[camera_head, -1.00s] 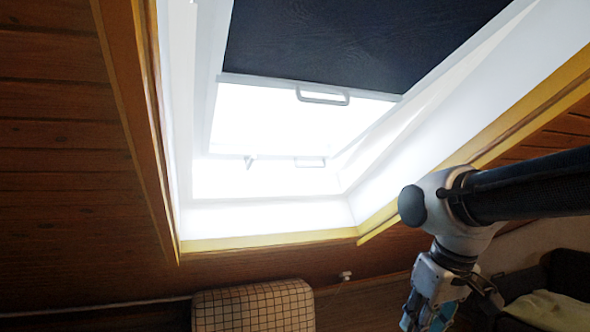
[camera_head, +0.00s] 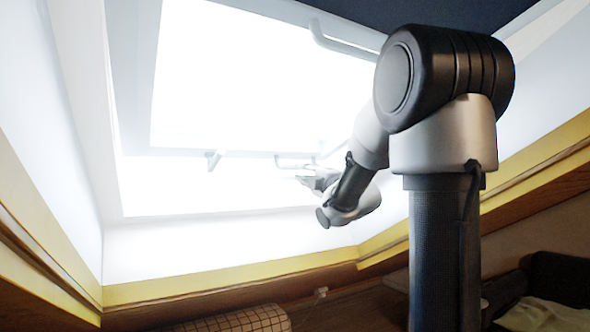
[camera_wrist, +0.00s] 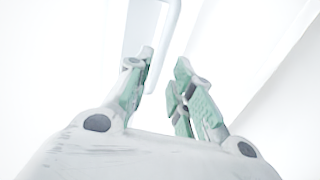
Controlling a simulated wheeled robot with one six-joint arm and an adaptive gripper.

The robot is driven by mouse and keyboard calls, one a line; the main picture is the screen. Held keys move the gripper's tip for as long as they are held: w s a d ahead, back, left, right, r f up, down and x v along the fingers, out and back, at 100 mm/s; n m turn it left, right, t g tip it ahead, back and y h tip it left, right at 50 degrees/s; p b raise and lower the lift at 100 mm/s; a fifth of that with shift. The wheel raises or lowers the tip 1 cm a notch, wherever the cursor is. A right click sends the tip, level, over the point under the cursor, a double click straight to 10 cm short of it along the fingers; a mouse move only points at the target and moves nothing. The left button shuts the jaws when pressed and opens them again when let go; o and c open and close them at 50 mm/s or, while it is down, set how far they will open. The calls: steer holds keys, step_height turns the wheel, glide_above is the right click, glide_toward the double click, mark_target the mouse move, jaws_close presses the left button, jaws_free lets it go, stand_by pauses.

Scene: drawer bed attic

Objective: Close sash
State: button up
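The skylight sash (camera_head: 135,110) is a white frame around bright, overexposed glass in the sloping ceiling. How far it stands open is hard to tell in the glare. A white handle (camera_head: 292,161) sits at its lower edge, with a small catch (camera_head: 214,160) to the left. My gripper (camera_head: 305,179) is at the lower part of the window, just below and right of that handle. In the wrist view my gripper (camera_wrist: 166,60) is open, and a pale bar (camera_wrist: 163,45) shows between and beyond its fingertips. Contact cannot be told.
A dark blind (camera_head: 440,12) covers the upper glass, with its own grey pull handle (camera_head: 340,43). Yellow wooden trim (camera_head: 230,272) edges the white window recess. A checked cushioned piece (camera_head: 240,320) stands below. A dark seat with a pale cloth (camera_head: 545,312) is at lower right.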

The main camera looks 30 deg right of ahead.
mark_target(296, 168)
steer(key=x, duration=0.7)
jaws_close()
